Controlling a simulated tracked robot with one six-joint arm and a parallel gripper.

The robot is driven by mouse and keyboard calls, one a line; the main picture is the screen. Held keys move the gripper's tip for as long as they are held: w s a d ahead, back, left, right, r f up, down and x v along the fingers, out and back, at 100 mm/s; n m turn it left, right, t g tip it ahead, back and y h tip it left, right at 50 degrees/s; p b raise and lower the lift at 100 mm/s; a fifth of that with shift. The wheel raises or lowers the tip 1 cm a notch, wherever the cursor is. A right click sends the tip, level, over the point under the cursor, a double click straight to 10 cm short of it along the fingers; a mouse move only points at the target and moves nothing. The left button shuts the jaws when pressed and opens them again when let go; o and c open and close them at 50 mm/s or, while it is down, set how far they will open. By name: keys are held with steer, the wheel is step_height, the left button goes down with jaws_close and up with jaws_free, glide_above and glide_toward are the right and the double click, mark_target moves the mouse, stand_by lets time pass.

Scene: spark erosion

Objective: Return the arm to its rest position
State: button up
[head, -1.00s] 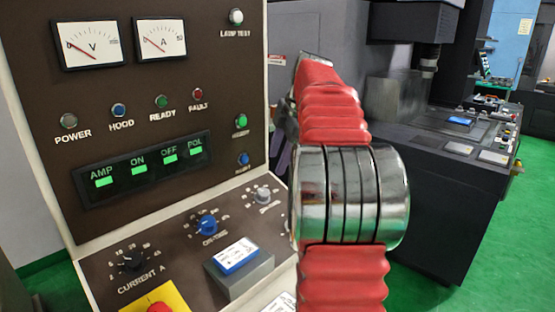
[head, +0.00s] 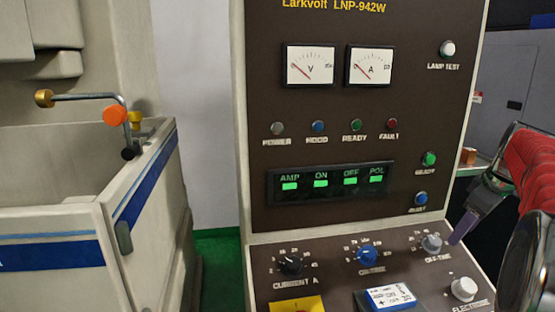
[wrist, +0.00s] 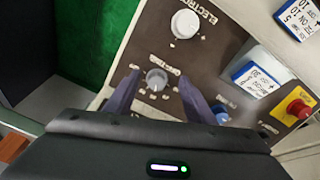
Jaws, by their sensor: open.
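My arm, with red ribbed sleeves and a chrome joint, stands at the right edge of the head view. My gripper (head: 460,232) shows partly there, with a purple-grey finger in front of the right side of the brown control panel (head: 255,150). In the wrist view, the two fingers of my gripper (wrist: 158,79) are apart with nothing held between them. A grey off-time knob (wrist: 157,79) shows between the fingertips, and it also shows in the head view (head: 432,242). I cannot tell whether the fingers touch the panel.
A red button (wrist: 298,109) shows in the wrist view.

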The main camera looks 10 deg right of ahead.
steer(key=s+a+f+m, duration=0.2)
steer(key=a, duration=0.5)
steer(key=s+a+f+m, duration=0.2)
steer(key=s+a+m, duration=0.1)
steer(key=a, duration=0.4)
steer(key=s+a+f+m+h, duration=0.1)
steer(key=s+a+f+m, duration=0.1)
steer(key=a, duration=0.5)
steer(key=shift+s+a+f+m, duration=0.1)
steer(key=shift+s+a+m, duration=0.15)
steer(key=shift+s+m, duration=0.25)
steer(key=s+a+f+n+t, duration=0.1)
steer(key=s+a, duration=0.4)
steer(key=a, duration=0.3)
steer(key=s+a+f+n+y, duration=0.1)
steer(key=s+a+n, duration=0.1)
steer(key=s+a, duration=0.3)
steer(key=a, duration=0.4)
steer(key=shift+s+t, duration=0.25)
steer(key=shift+t, duration=0.15)
